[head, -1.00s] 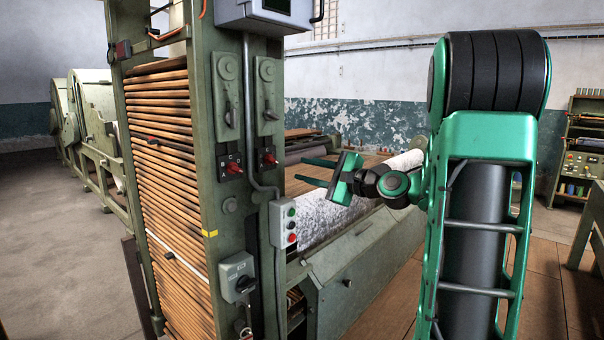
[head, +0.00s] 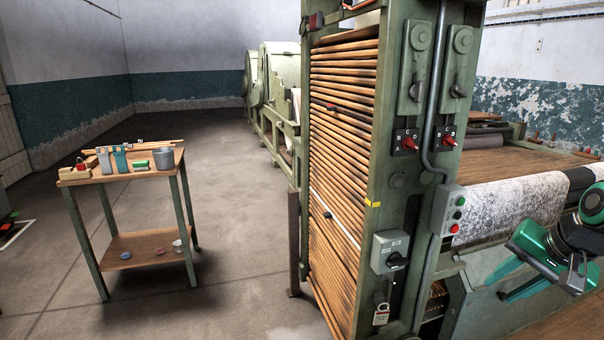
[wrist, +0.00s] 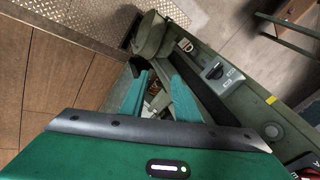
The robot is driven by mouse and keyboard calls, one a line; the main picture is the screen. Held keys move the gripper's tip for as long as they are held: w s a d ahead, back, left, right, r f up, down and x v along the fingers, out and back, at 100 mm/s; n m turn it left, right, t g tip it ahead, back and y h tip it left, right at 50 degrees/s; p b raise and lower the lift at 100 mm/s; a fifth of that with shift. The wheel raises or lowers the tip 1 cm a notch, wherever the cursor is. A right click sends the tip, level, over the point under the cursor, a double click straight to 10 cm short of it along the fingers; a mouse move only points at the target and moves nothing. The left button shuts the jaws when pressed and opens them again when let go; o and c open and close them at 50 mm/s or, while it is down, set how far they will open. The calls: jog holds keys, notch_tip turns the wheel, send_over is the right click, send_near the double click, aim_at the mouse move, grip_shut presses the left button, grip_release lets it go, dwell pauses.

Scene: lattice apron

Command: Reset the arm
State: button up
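My gripper (head: 504,281) is at the right of the head view, in front of the green machine's lower side panel. Its two teal fingers point down and to the left. In the wrist view my gripper (wrist: 157,80) shows its fingers spread apart with nothing held between them. Beyond the fingers are the machine's post and side parts; I cannot tell how close they are. My arm is cut off by the right edge of the head view.
The green machine frame (head: 397,205) stands close on the left of my gripper, with a lattice stack (head: 340,150), red switches (head: 448,141) and a push-button box (head: 447,211). A trolley (head: 130,172) with cups and tools stands left. Open floor (head: 235,215) lies between them.

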jog(key=s+f+n+g, duration=0.2)
jog(key=s+g, duration=0.3)
jog(key=s, duration=1.2)
jog(key=shift+s+f+n+h, duration=0.15)
jog(key=shift+s+n+h, duration=0.25)
jog(key=shift+n, duration=0.1)
jog(key=shift+w+f, duration=0.25)
jog(key=shift+w, duration=0.4)
jog(key=shift+o, duration=0.3)
